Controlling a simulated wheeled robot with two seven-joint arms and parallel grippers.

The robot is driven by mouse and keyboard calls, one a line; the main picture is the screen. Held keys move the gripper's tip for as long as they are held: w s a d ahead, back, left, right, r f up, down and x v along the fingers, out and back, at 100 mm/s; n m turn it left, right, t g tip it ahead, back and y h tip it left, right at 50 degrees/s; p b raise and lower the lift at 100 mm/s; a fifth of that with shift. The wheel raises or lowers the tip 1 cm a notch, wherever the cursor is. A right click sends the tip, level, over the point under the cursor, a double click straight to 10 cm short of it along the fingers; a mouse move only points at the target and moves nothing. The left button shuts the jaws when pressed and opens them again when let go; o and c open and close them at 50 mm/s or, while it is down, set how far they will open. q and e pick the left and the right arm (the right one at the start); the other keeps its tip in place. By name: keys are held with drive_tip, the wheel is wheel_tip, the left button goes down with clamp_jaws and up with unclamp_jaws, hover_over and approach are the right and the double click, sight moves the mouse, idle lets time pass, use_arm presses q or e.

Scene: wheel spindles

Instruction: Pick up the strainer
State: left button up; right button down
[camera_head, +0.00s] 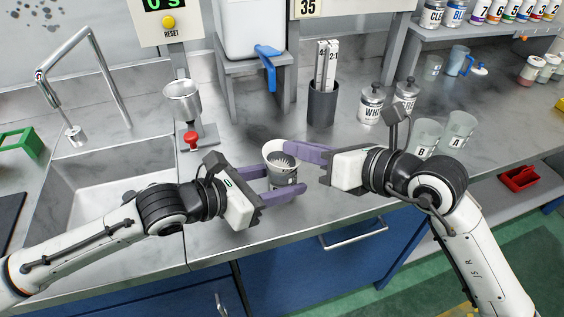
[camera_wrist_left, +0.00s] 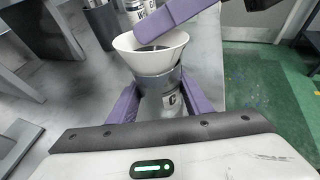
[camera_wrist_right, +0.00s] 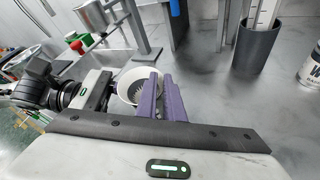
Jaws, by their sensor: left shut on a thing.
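The strainer (camera_head: 279,150) is a white cone with a dark ribbed inside, seated in the top of a clear cup marked C. The strainer also shows in the left wrist view (camera_wrist_left: 150,42) and the right wrist view (camera_wrist_right: 130,86). My left gripper (camera_head: 285,190) is shut on cup C (camera_wrist_left: 172,102), one finger on each side, below the strainer. My right gripper (camera_head: 290,147) is at the strainer's rim, its two fingers (camera_wrist_right: 160,88) close together. Whether the rim is between them is hidden.
A sink (camera_head: 110,190) is at left. A metal cup on a stand (camera_head: 182,102) and a dark holder with strips (camera_head: 322,102) stand behind. Canisters (camera_head: 371,104) and clear cups B (camera_head: 425,138) and A (camera_head: 459,130) stand at right. The counter's front edge is close.

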drive_tip(key=shift+a, duration=0.1)
use_arm(q)
drive_tip(key=o, duration=1.2)
use_arm(e)
wheel_tip(320, 180, up, 10)
use_arm(q)
drive_tip(key=shift+a, duration=0.1)
